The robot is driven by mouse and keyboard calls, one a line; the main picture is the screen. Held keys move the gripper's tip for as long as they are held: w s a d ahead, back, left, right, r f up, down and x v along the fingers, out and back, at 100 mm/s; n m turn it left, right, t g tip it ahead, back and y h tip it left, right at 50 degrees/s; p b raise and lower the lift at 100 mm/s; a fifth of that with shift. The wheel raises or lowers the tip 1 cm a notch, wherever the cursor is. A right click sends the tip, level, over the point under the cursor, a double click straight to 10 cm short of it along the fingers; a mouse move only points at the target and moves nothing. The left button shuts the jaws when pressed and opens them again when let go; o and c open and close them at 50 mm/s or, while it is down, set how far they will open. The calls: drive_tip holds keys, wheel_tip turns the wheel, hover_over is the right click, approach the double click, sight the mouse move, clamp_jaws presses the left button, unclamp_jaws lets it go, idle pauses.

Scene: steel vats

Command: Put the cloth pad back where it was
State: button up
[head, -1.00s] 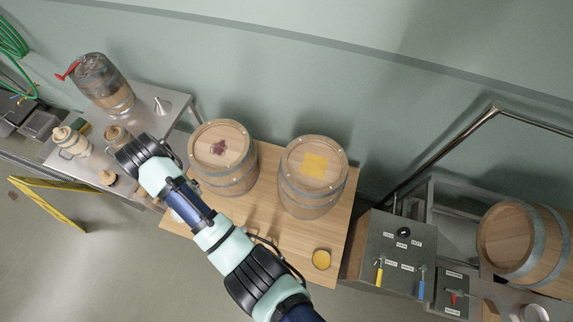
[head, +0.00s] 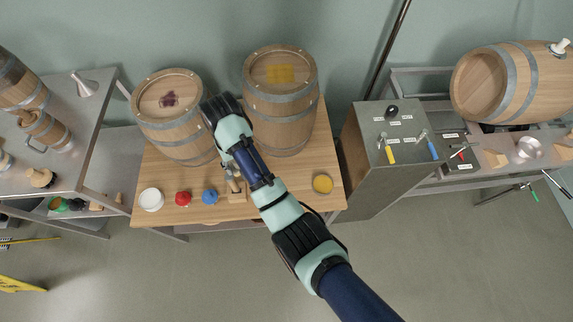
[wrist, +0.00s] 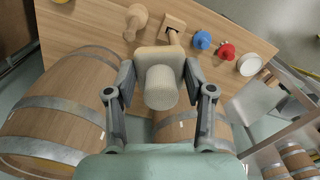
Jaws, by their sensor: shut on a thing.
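In the head view my gripper (head: 212,108) is over the gap between two upright barrels, close to the right edge of the left barrel (head: 175,135). The pad is hidden there by my gripper and arm. A slotted wooden block (head: 237,196) stands on the table, with a wooden-handled piece at it; it also shows in the wrist view (wrist: 173,24).
The left barrel top has a dark red stain (head: 168,99); the right barrel (head: 283,115) has a yellow square patch (head: 281,74). Along the table front are white (head: 150,200), red (head: 183,199) and blue (head: 210,197) items and a yellow dish (head: 322,184). A grey control box (head: 375,170) stands right.

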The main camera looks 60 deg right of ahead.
drive_tip(key=s+d+f+m+b, duration=0.1)
drive_tip(key=s+d+f+b, duration=0.35)
drive_tip(key=f, duration=0.25)
drive_tip(key=s+d+f+m+b, duration=0.2)
drive_tip(key=s+d+f+b, duration=0.1)
drive_tip(key=d+f+b, duration=0.25)
drive_tip(key=m+b, duration=0.2)
drive_tip(key=b, duration=0.3)
hover_over(297, 192)
wheel_tip(297, 192, down, 7)
wheel_tip(297, 192, down, 20)
drive_tip(key=b, duration=1)
drive_tip(key=shift+r+b, duration=0.15)
drive_tip(key=shift+b, duration=0.15)
drive_tip(key=shift+r, duration=0.1)
drive_tip(key=shift+w, duration=0.1)
drive_tip(key=o, duration=1.1)
